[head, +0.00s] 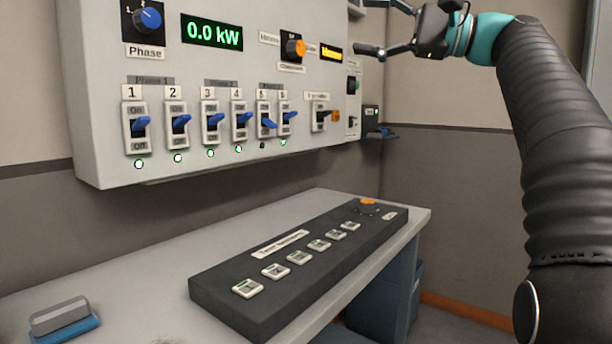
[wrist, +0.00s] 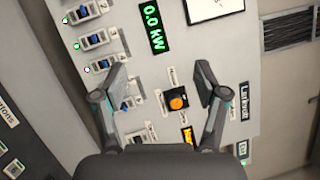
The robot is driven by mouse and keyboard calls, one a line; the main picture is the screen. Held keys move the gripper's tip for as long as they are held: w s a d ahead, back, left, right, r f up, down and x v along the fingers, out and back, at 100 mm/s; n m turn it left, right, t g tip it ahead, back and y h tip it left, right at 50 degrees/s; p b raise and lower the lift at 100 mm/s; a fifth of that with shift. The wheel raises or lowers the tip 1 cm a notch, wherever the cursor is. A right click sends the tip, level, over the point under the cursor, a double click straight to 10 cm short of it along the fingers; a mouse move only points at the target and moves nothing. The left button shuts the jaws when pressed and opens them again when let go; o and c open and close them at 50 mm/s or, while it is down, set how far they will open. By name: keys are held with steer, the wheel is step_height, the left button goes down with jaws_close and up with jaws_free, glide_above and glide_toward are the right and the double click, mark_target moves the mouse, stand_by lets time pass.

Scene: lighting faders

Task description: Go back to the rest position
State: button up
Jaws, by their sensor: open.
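My gripper (head: 388,28) is at the top right of the head view, in front of the right part of the wall panel. In the wrist view my gripper (wrist: 160,82) has its two fingers wide apart, with nothing between them. The wall panel (head: 250,70) carries a row of blue-handled switches (head: 181,122), numbered 1 to 6, with green lights below most of them. An orange selector knob (head: 296,48) sits on the panel; it also shows in the wrist view (wrist: 177,101), beyond the fingers. The display (head: 212,32) reads 0.0 kW.
A grey desk (head: 150,262) stands below the panel and bears a dark console (head: 300,262) with several buttons and an orange knob (head: 368,203). A blue and grey block (head: 62,318) lies at the desk's front left. A small box (head: 372,118) is on the right wall. A blue bin (head: 380,300) stands under the desk.

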steer(key=w+d+f+m+t+h, duration=0.2)
steer(key=w+d+f+t+h, duration=0.25)
steer(key=w+f, duration=0.6)
steer(key=s+d+f+g+h, duration=0.1)
steer(key=s+f+h, duration=0.15)
steer(key=f, duration=0.75)
steer(key=s+d+f+g+h, duration=0.1)
steer(key=f+h, duration=0.3)
steer(key=f, duration=0.5)
steer(key=s+f+n+g+h, duration=0.35)
steer(key=s+f+h, duration=0.25)
steer(key=s+f, duration=1.1)
steer(key=s+f+n+h, duration=0.1)
steer(key=s+f+n, duration=0.1)
steer(key=s+f, duration=0.3)
steer(key=s+a+f+n, duration=0.1)
steer(key=s+f, duration=0.3)
steer(key=s, duration=0.6)
steer(key=shift+s+a+f+n+h, duration=0.2)
steer(key=shift+f+n+h, duration=0.2)
steer(key=shift+n, duration=0.35)
